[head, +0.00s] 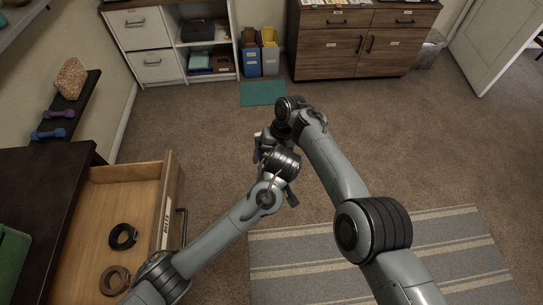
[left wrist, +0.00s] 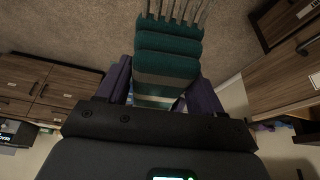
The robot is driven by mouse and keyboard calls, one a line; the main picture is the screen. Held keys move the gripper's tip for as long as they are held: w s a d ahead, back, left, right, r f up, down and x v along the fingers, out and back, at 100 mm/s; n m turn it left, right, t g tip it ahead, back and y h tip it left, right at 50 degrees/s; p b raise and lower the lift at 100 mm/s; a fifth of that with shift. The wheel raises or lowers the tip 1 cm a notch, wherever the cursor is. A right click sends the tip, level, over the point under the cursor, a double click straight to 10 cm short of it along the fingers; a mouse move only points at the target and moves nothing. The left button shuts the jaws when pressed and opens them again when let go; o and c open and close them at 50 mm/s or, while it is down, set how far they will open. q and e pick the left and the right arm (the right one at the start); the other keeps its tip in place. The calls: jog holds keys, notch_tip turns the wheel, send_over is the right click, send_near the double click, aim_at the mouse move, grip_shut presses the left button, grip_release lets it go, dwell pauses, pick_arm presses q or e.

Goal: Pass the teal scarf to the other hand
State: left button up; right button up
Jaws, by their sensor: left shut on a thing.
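The teal scarf (left wrist: 168,48), with paler stripes and a fringe at its far end, shows in the left wrist view. My left gripper (left wrist: 163,76) is shut on it, with a purple finger on each side of the folded cloth. In the head view the two arms meet near the middle, and I cannot make out the scarf there. The end of my right arm (head: 295,108) is just above and beyond the left wrist. Its fingers are hidden or too small to tell, so I cannot see whether they touch the scarf.
An open wooden drawer (head: 92,208) at the left holds two coiled belts (head: 123,236). A striped rug (head: 300,262) lies at the lower right. A flat teal mat (head: 262,93) lies before the bins (head: 251,60). A wooden cabinet (head: 340,50) stands behind. The carpet at right is clear.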

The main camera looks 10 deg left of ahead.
pick_arm(q)
jog(key=shift+w+a, duration=0.1)
jog(key=shift+a, duration=0.1)
pick_arm(e)
jog(key=shift+d+f, duration=0.1)
jog(key=shift+d, duration=0.2)
jog(key=c, duration=0.4)
pick_arm(q)
jog(key=o, duration=1.2)
jog(key=shift+c, duration=0.2)
pick_arm(e)
jog(key=shift+c, duration=0.2)
pick_arm(q)
jog(key=shift+o, duration=0.6)
pick_arm(e)
jog(key=shift+a, duration=0.1)
